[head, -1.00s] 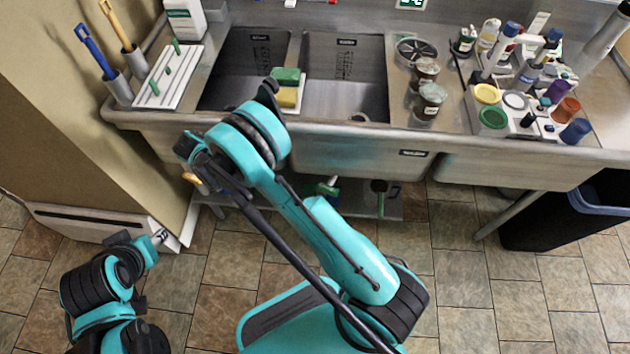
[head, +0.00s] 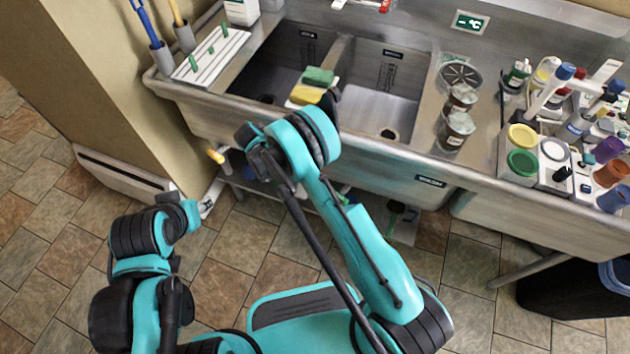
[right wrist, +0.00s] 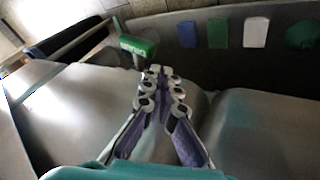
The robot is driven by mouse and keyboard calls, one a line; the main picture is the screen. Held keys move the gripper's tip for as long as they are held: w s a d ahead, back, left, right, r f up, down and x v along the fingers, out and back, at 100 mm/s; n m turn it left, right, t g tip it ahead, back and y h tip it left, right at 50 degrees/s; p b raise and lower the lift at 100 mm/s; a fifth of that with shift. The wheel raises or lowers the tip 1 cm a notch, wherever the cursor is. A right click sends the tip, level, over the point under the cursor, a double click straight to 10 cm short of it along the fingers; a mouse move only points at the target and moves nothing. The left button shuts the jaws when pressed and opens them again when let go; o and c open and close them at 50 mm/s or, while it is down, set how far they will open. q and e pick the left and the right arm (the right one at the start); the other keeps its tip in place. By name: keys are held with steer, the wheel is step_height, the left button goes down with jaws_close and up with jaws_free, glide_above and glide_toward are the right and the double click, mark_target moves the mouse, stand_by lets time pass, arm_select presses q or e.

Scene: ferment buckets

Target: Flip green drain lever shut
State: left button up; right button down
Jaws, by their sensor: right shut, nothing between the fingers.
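The green drain lever (right wrist: 138,46) shows in the right wrist view as a green grip with pale lettering on a short metal stem. My right gripper (right wrist: 158,72) is shut and empty. Its fingertips are just below and right of the lever in the picture; I cannot tell whether they touch it. In the head view my right arm reaches toward the sink front and its gripper is hidden; the lever is not clearly visible there. My left arm (head: 140,240) is bent low at the left, and its fingers cannot be made out.
The double sink (head: 385,115) has a steel front above the work area. A yellow sponge (head: 305,95) sits on its divider. Jars (head: 455,130) and a bottle caddy (head: 505,165) stand right. Blue, green and white pieces (right wrist: 255,32) line a dark panel beyond the lever.

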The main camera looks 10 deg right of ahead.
arm_select(q)
step_height(320, 180, down, 4)
steer(key=b, duration=0.3)
steer(key=shift+r, duration=0.1)
arm_select(e)
steer(key=x, duration=0.9)
steer(key=shift+f, duration=0.15)
